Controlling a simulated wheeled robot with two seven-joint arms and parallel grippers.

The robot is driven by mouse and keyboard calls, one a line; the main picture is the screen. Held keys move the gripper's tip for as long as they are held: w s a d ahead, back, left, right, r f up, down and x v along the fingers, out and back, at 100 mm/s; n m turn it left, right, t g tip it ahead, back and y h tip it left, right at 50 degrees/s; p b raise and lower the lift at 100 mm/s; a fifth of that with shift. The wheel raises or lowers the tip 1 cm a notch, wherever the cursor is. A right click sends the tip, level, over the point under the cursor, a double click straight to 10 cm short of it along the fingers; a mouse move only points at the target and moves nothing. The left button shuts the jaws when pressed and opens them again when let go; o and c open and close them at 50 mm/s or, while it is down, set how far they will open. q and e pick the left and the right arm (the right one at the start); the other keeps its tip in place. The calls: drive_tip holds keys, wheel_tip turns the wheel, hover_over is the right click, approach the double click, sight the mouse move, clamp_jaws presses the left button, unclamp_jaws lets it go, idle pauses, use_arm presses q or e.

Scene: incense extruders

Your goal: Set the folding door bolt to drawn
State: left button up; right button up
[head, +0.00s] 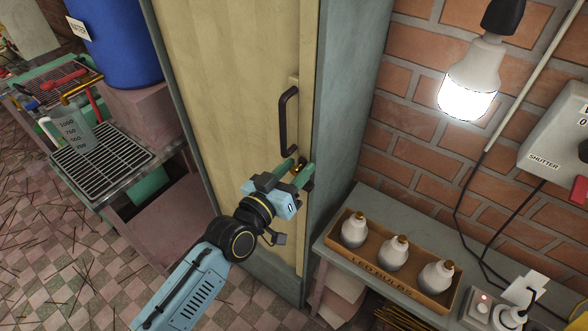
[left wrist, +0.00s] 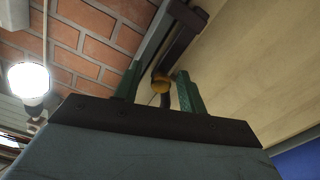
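The pale yellow folding door (head: 225,90) stands upright in a grey-green frame and looks closed. Its dark bar handle (head: 286,122) is above my left gripper (head: 300,166). Below the handle, at the door's right edge, is a small brass bolt knob (left wrist: 161,83). In the left wrist view, my left gripper's green fingers stand apart on either side of this knob, with a visible gap to each finger. The bolt's bar and socket are mostly hidden by the gripper in the head view, so I cannot tell its position. My right gripper is not in view.
On the right, a grey bench (head: 370,215) holds a box of LED bulbs (head: 345,252) and plugs. A lit bulb (head: 468,82) hangs before the brick wall. On the left are a blue barrel (head: 118,40) and a rack with a jug (head: 70,130).

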use_arm(q)
drive_tip(key=b+v, duration=0.1)
drive_tip(key=v, duration=1.2)
drive_tip(key=shift+s, duration=0.2)
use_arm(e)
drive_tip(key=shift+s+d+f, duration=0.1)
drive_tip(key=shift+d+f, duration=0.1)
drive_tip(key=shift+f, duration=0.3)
use_arm(q)
drive_tip(key=shift+a, duration=0.1)
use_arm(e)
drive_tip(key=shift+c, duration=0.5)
